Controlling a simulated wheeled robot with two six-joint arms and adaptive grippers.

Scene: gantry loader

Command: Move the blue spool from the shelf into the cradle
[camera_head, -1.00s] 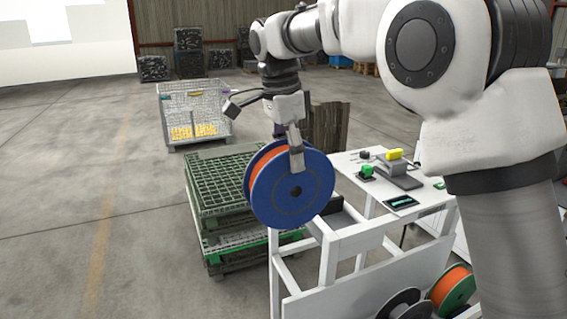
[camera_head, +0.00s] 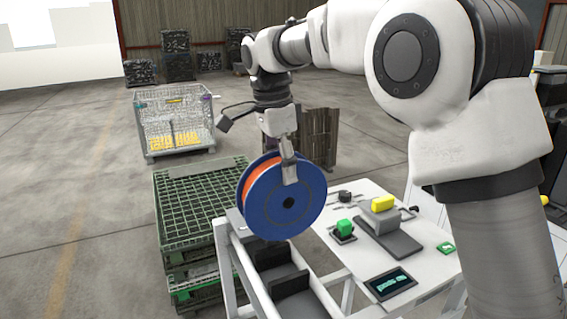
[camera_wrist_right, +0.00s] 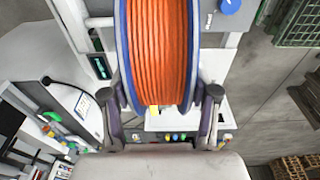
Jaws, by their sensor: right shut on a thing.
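The blue spool (camera_head: 270,205), with blue flanges and orange winding, hangs upright from my right gripper (camera_head: 289,170). In the right wrist view the spool (camera_wrist_right: 164,50) fills the top middle, and the fingers of my right gripper (camera_wrist_right: 163,112) are shut on its two flanges. The dark cradle (camera_head: 292,284) is below and slightly right of the spool, in the white frame; the spool appears above it and apart from it. The spool hides part of the cradle. My left gripper is not in view.
A white table (camera_head: 425,262) right of the cradle carries a green button (camera_head: 345,227), a yellow-topped device (camera_head: 382,203) and a small display (camera_head: 391,283). Green crates (camera_head: 190,205) are stacked to the left. A wire cage (camera_head: 150,117) stands farther back on open floor.

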